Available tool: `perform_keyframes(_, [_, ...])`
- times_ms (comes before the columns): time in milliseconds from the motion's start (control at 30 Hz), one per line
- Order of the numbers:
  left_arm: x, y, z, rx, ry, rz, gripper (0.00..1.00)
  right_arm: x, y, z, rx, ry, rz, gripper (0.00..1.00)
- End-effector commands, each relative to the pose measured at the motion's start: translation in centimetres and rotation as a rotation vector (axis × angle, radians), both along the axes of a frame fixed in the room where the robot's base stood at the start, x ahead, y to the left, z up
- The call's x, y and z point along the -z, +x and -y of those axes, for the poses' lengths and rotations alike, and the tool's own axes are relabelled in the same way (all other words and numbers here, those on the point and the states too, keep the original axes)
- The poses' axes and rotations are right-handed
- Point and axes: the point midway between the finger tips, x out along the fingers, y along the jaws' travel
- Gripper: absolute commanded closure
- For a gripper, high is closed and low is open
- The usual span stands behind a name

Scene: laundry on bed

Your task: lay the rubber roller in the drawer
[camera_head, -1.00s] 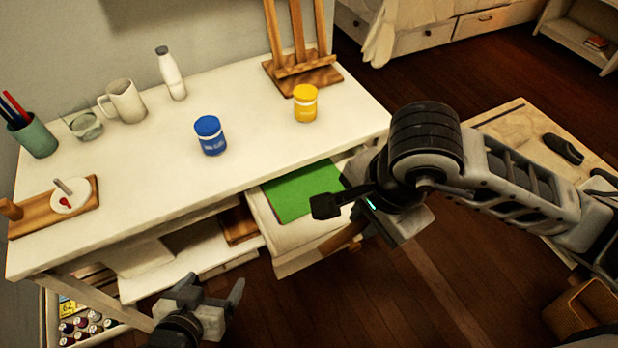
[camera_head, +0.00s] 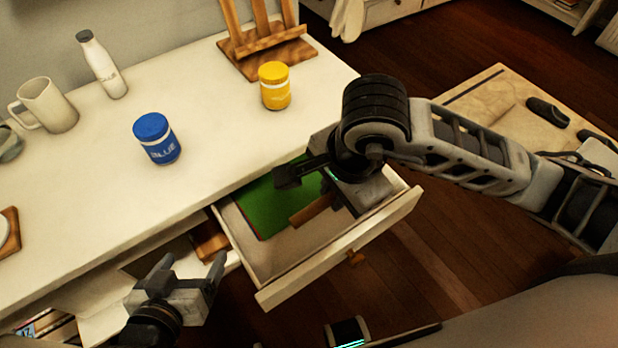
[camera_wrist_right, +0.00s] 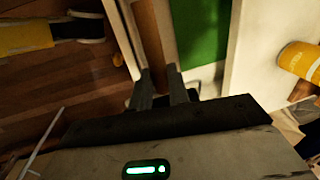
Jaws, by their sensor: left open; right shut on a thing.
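The rubber roller (camera_head: 309,209) shows as a brown wooden handle; the rest of it is hidden by my right gripper (camera_head: 308,193). That gripper is shut on it, over the inside of the open drawer (camera_head: 345,247). I cannot tell whether the roller touches the drawer floor. In the right wrist view the brown handle (camera_wrist_right: 151,45) runs up from between the fingers (camera_wrist_right: 160,85). A green sheet (camera_head: 262,205) lies in the drawer, left of the handle. My left gripper (camera_head: 192,272) is open and empty, left of the drawer, near the desk's front edge.
The white desk (camera_head: 75,220) carries a blue jar (camera_head: 157,139), a yellow jar (camera_head: 274,86), a mug (camera_head: 47,106), a bottle (camera_head: 103,66) and a wooden easel (camera_head: 265,48). The desk's front edge borders the drawer. A low table (camera_head: 500,100) stands at the right.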

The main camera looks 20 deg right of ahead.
Motion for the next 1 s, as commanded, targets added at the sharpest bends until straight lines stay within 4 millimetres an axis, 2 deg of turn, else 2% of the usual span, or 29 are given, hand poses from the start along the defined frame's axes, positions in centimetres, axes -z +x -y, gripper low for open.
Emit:
perform_keyframes(100, [-0.2, 0.0, 0.0, 0.000, 0.002, -0.002, 0.19, 1.2, 3.0, 0.7, 0.008, -0.002, -0.002, 1.00])
perform_keyframes(267, [-0.3, 0.0, 0.0, 0.000, 0.004, -0.002, 0.19, 3.0, 6.9, 1.5, 0.008, 0.000, -0.002, 1.00])
perform_keyframes(433, [0.1, -0.1, 0.0, 0.000, 0.002, -0.003, 0.19, 6.4, 9.4, 2.0, 0.005, 0.000, -0.003, 1.00])
perform_keyframes(767, [0.2, 0.0, 0.0, 0.001, 0.001, -0.002, 0.19, 9.3, 11.6, 2.4, 0.002, 0.001, -0.002, 1.00])
perform_keyframes(900, [0.0, 0.0, 0.0, 0.000, 0.002, -0.001, 0.19, 11.3, 11.4, 2.4, 0.002, 0.001, -0.004, 1.00])
perform_keyframes(1000, [0.0, 0.0, 0.0, 0.000, 0.001, 0.000, 0.19, 11.9, 11.5, 2.4, 0.000, 0.000, 0.000, 1.00])
